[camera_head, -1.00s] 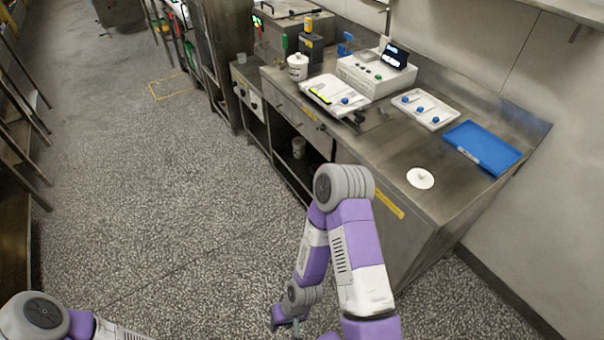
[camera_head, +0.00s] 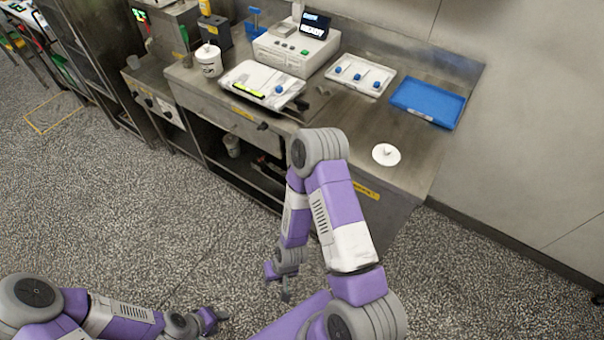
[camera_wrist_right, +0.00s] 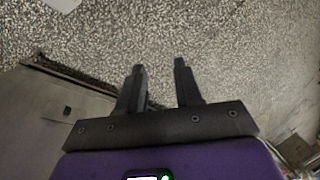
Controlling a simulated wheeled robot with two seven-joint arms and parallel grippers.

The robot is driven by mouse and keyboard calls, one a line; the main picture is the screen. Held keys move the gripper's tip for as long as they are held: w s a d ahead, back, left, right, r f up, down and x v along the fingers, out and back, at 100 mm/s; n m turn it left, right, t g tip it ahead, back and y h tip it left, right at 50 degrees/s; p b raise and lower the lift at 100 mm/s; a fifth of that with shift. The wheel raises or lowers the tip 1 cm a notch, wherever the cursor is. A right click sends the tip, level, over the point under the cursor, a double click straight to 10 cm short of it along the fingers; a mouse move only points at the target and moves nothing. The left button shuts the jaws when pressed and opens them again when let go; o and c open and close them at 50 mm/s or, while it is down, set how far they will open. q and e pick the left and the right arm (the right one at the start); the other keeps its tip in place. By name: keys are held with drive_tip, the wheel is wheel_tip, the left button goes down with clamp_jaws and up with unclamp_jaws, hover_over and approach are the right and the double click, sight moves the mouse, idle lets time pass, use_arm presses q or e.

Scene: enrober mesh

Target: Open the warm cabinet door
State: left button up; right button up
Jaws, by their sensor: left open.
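A tall steel cabinet or rack (camera_head: 92,68) stands at the upper left, beyond the counter. I cannot tell for sure that it is the warm cabinet, and its door and handle are not clear. My left gripper (camera_head: 214,318) is low at the bottom of the head view, over the floor, open and far from the cabinet. My right gripper (camera_head: 285,286) hangs low in front of the counter, over the floor. In the right wrist view its two fingers (camera_wrist_right: 160,88) stand apart with nothing between them.
The steel counter (camera_head: 338,125) holds a white machine (camera_head: 290,52), a white tray (camera_head: 262,84), a blue tray (camera_head: 428,100), a white pot (camera_head: 209,62) and a white lid (camera_head: 386,155). My right arm is close to its front.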

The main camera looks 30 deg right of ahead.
drive_tip(key=w+d+f+m+t+h+b, duration=0.35)
drive_tip(key=w+d+f+h, duration=0.4)
drive_tip(key=w+d, duration=0.5)
drive_tip(key=w+d+r+m+t+h+b, duration=0.1)
drive_tip(key=w+d+r+h, duration=0.1)
drive_tip(key=w, duration=0.3)
drive_tip(key=w+d+r+m+t+h+b, duration=0.1)
drive_tip(key=w+d+r+m+t+h, duration=0.1)
drive_tip(key=w+d+h, duration=0.3)
drive_tip(key=w+d+r+m+t+h+b, duration=0.1)
drive_tip(key=w+d+r+t+h+b, duration=0.1)
drive_tip(key=w+d+r+h, duration=0.1)
drive_tip(key=shift+w+d+r+h, duration=0.2)
drive_tip(key=shift+w+d+r, duration=0.1)
drive_tip(key=shift+w, duration=0.35)
drive_tip(key=shift+w+d+r+h, duration=0.15)
drive_tip(key=shift+w+d, duration=0.15)
drive_tip(key=shift+w, duration=0.3)
drive_tip(key=shift+c, duration=0.5)
clamp_jaws()
